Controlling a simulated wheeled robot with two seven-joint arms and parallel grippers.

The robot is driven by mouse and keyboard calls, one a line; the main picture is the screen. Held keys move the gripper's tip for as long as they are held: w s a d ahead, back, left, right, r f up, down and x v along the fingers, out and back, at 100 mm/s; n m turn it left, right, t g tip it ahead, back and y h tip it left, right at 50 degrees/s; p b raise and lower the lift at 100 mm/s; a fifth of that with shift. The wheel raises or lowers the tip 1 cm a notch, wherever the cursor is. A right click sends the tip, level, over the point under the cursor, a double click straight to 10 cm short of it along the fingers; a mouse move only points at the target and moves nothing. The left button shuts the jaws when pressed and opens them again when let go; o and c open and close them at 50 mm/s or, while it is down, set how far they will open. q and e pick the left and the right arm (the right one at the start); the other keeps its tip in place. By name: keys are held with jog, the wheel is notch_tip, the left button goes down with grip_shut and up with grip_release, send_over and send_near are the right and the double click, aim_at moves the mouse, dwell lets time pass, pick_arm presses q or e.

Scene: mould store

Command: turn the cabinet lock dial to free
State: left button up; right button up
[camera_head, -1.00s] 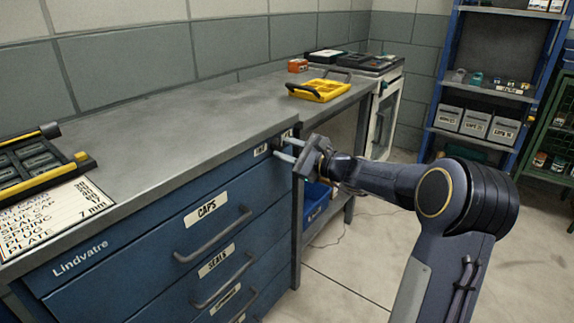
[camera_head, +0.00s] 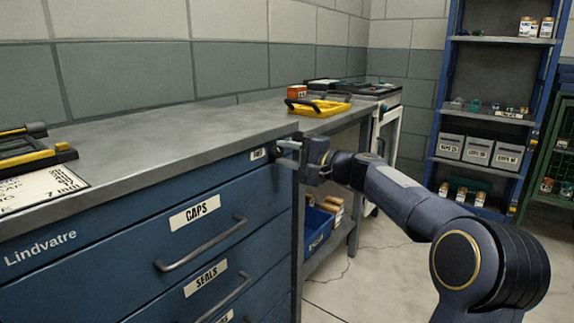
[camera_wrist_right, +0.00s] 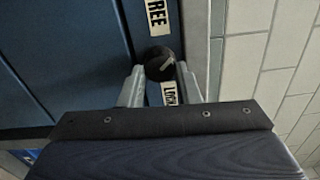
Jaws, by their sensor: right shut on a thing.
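The cabinet lock dial (camera_wrist_right: 160,63) is a round black knob with a pale pointer mark, seen in the right wrist view. A "FREE" label (camera_wrist_right: 157,14) is above it and a "LOCK" label (camera_wrist_right: 168,93) below it there. The pointer slants toward the upper right of that view, at neither label's middle. My right gripper (camera_wrist_right: 160,82) is shut on the dial, a pale finger on each side. In the head view this gripper (camera_head: 287,151) reaches the top right corner of the blue cabinet (camera_head: 120,235); its fingers partly hide the dial. My left gripper is out of view.
Drawer handles (camera_head: 202,245) stick out of the cabinet front. The worktop (camera_head: 180,138) carries a yellow tray (camera_head: 318,107) farther back. A blue bin (camera_head: 318,228) sits under the bench to the right. A blue shelf rack (camera_head: 441,115) stands at the back right, with open floor before it.

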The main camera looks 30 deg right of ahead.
jog(key=shift+f+n+b, duration=0.1)
jog(key=shift+n+b, duration=0.25)
jog(key=shift+n, duration=0.15)
jog(key=o, duration=1)
jog(key=p+v, duration=0.1)
jog(key=v, duration=0.6)
jog(key=shift+s+d, duration=0.15)
jog(key=shift+s, duration=0.2)
